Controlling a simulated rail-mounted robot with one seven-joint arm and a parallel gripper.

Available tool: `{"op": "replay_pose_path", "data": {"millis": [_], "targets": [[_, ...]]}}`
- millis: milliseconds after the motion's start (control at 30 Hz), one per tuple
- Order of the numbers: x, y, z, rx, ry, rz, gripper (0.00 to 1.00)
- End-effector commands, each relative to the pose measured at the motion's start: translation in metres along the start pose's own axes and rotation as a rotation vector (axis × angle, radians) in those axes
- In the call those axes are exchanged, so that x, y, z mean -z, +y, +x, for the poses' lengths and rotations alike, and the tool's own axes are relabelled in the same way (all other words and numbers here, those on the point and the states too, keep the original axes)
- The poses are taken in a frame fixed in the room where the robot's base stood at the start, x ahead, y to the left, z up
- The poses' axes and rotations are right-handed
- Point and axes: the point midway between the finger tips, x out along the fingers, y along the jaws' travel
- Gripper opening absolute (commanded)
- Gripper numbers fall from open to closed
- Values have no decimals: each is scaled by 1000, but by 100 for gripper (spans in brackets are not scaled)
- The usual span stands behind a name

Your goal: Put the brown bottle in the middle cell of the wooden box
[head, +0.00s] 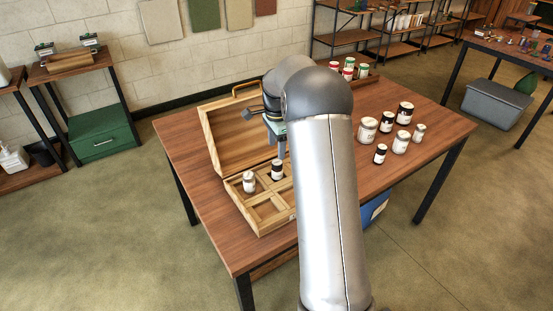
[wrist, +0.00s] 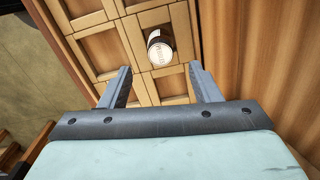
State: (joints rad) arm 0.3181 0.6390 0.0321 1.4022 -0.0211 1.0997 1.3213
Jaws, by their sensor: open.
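The wooden box (head: 262,228) stands open on the table, its lid raised at the back and its inside split into cells. A dark bottle with a white label (head: 277,172) stands in the box's back row; it also shows in the wrist view (wrist: 160,50), inside a cell on the lid side. I take it for the brown bottle, though its colour is hard to tell. A white jar (head: 249,183) stands in the box to its left. My gripper (wrist: 160,67) is open above the box, its fingers either side of the dark bottle in the wrist view, not closed on it.
Several white jars and dark bottles (head: 367,130) stand on the right of the table. Red-topped and green-topped jars (head: 348,72) stand at the back edge. The raised lid (head: 240,135) rises close beside my gripper. My arm hides the table's middle and part of the box.

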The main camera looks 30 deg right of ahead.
Motion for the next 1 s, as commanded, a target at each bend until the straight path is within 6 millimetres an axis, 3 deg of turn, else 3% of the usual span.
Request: {"op": "replay_pose_path", "data": {"millis": [133,367,467,533,667,767,900,1000], "targets": [[0,0,-22,1,0,-1,57],[-1,0,-35,0,0,-4,57],[-10,9,-42,1,0,-55,57],[-27,25,-52,4,1,-150,57],[-75,85,-75,12,4,-462,57],[-113,149,-83,17,7,-756,57],[-149,241,-76,25,11,-1145,57],[-163,294,-62,30,14,-1366,57]]}}
